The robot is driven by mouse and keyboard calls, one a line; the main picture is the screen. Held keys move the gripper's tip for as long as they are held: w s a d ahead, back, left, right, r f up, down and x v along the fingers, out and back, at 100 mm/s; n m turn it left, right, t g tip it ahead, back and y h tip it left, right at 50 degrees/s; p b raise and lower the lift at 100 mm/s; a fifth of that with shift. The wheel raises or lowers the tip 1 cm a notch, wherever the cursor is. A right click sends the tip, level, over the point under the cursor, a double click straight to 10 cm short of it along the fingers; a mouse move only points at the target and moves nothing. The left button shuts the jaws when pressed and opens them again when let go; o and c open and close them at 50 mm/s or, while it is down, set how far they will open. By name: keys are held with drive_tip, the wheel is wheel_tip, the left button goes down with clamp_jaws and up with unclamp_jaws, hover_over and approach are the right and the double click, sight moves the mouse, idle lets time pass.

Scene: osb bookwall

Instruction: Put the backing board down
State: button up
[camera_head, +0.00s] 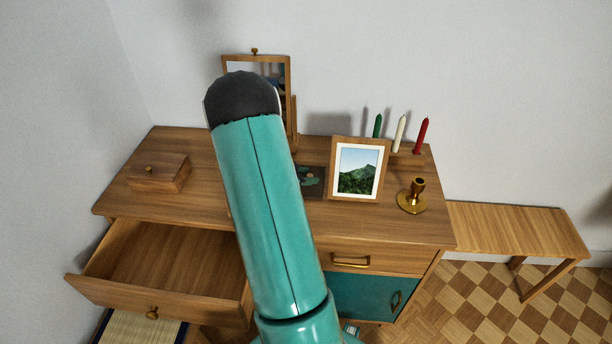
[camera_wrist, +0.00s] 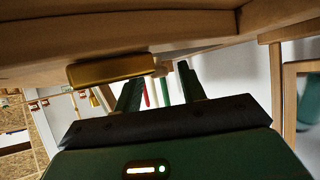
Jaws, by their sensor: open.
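My gripper (camera_wrist: 158,80) shows in the wrist view with its two dark green fingers apart and nothing clearly held between them. In the head view my arm hides it. I cannot clearly pick out the backing board. A dark flat panel (camera_head: 312,181) with green patches shows on the dresser top between my arm and the picture frame; I cannot tell whether it is the board. In the wrist view a brown block-like piece (camera_wrist: 110,69) is close to the left finger, partly hidden.
The dresser (camera_head: 425,220) has its left drawer (camera_head: 165,262) pulled out and empty. A wooden box (camera_head: 158,173), a mirror (camera_head: 285,85), a brass candlestick (camera_head: 413,198) and green, white and red candles (camera_head: 421,136) are on or behind its top. A low bench (camera_head: 520,232) is at right.

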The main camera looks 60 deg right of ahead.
drive_tip(key=shift+r, duration=0.1)
drive_tip(key=shift+w+a+r, duration=0.15)
drive_tip(key=shift+a+r, duration=0.05)
drive_tip(key=v, duration=1.1)
drive_tip(key=shift+a, duration=0.2)
